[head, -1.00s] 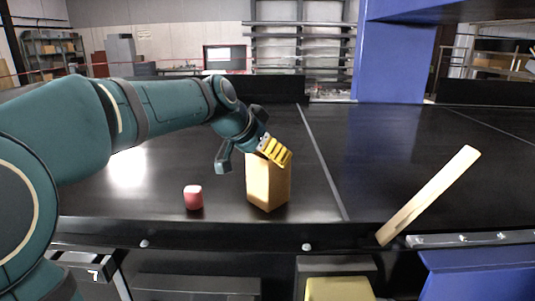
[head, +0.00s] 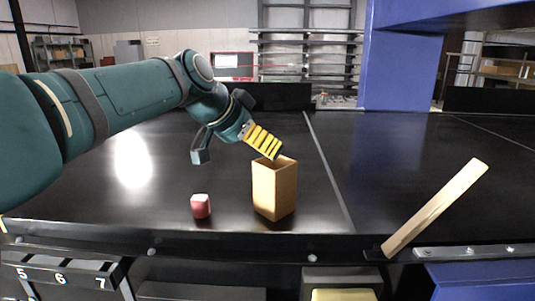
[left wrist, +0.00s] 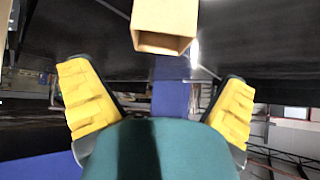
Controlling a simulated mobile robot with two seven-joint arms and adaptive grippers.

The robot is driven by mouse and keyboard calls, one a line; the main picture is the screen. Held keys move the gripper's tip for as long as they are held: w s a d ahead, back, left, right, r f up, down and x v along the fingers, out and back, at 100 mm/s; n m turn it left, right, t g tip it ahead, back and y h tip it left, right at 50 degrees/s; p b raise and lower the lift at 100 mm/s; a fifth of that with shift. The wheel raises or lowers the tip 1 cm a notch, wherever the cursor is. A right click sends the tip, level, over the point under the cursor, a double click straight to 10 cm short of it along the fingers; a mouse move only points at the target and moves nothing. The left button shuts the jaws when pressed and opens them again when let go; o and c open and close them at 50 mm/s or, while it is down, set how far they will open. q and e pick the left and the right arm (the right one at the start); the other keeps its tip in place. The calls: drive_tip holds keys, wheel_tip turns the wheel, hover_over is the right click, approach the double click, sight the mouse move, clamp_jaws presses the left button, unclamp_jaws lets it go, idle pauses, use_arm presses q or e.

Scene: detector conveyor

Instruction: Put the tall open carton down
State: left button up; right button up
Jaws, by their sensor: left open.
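The tall open carton (head: 274,190) is tan and stands upright on the black conveyor surface in the head view. Its open top faces up. In the left wrist view the carton (left wrist: 165,18) shows at the top centre, with its open end towards the camera. My left gripper (head: 232,156) is above and to the left of the carton, with its yellow-padded finger close to the carton's top rim. In the left wrist view the two yellow fingers (left wrist: 160,104) are wide apart with nothing between them. My right gripper is not in view.
A small red and pink block (head: 200,206) stands on the conveyor (head: 100,210) left of the carton. A pale wooden bar (head: 436,208) slants at the front right edge. A blue post (head: 402,62) rises at the back.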

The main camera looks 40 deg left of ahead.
use_arm(q)
drive_tip(key=shift+v, duration=1.9)
